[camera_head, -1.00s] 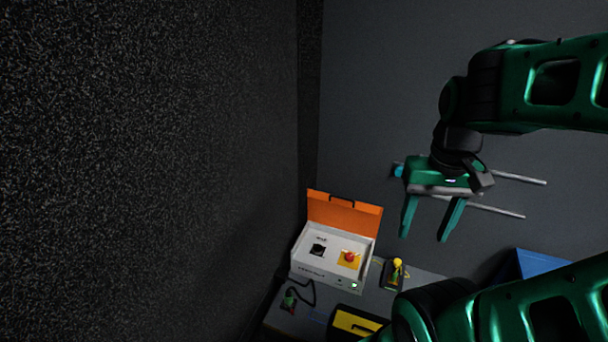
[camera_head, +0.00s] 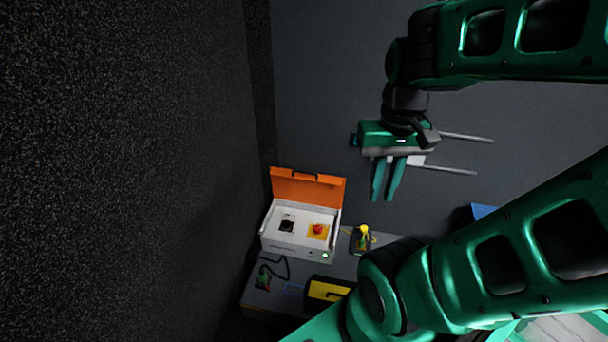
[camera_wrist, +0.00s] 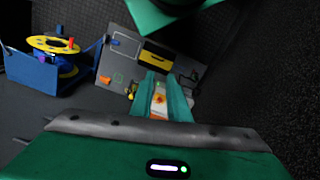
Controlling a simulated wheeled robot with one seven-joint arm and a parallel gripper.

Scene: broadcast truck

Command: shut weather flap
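The weather flap, which I take to be the orange lid (camera_head: 308,188) of a white box (camera_head: 298,252), stands raised at the box's back edge in the head view. The box's top panel shows a red button on a yellow square and a dark square. My gripper (camera_head: 384,198) is above and to the right of the box, apart from it, with its fingers pointing down. The fingers are close together with a narrow gap and nothing held. In the wrist view, part of the box (camera_wrist: 159,99) shows between the fingers, which hide the rest.
The box stands on a grey bench (camera_head: 262,299) with a yellow-topped item (camera_head: 362,239), a black-and-yellow case (camera_head: 327,290) and a cable. A dark wall is close on the left. A blue holder with a yellow reel (camera_wrist: 52,45) shows in the wrist view.

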